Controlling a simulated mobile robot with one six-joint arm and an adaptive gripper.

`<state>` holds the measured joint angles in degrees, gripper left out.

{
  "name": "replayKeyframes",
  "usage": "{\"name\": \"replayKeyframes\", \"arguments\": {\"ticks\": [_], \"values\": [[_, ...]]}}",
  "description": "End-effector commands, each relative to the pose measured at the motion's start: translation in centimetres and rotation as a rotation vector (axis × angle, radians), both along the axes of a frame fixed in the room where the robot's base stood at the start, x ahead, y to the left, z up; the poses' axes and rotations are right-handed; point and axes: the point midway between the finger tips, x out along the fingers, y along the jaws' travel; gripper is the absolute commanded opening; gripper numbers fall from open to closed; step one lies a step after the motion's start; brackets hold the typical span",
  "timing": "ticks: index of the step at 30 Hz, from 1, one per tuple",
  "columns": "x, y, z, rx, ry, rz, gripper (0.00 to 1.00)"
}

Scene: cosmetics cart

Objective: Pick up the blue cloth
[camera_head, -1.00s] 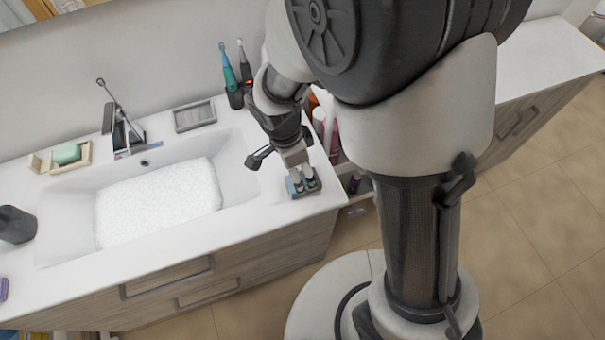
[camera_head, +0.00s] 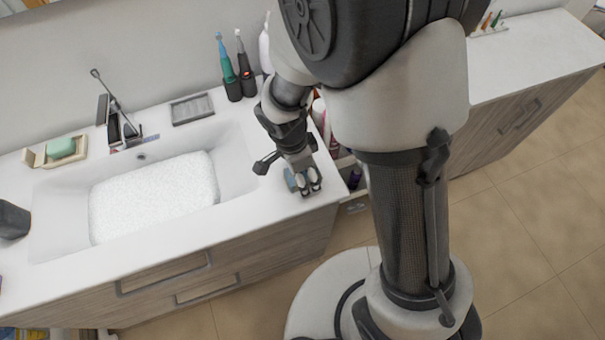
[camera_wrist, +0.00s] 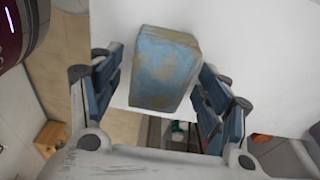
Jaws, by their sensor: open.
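The blue cloth (camera_wrist: 165,68) looks like a thick folded block with worn, brownish patches. In the head view only a bit of the blue cloth (camera_head: 290,180) shows, at the right front corner of the white counter. My gripper (camera_head: 311,181) is over it there and hides most of it. The gripper is open, and I see no firm grip on the cloth.
A white sink (camera_head: 245,170) with a foam-like white filling lies left of my gripper. Electric toothbrushes (camera_head: 229,75) stand behind it, and a grey soap dish (camera_head: 192,108) lies nearby. A narrow cart with bottles (camera_head: 354,178) stands just right of the counter edge.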

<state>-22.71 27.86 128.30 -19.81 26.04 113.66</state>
Motion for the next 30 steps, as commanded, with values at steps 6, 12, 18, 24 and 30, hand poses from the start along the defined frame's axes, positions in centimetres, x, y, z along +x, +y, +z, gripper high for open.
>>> {"name": "replayKeyframes", "arguments": {"ticks": [6, 12, 18, 24, 30], "values": [[0.02, 0.01, -0.21, 0.000, -0.001, 0.000, 0.70], [0.02, 0.01, -0.36, 0.000, 0.000, 0.000, 0.70], [0.01, 0.02, -0.45, 0.000, 0.000, 0.000, 0.70], [0.00, 0.01, -0.41, 0.000, 0.000, 0.000, 0.70], [0.00, 0.01, -0.41, 0.000, 0.000, 0.000, 0.60]]}}
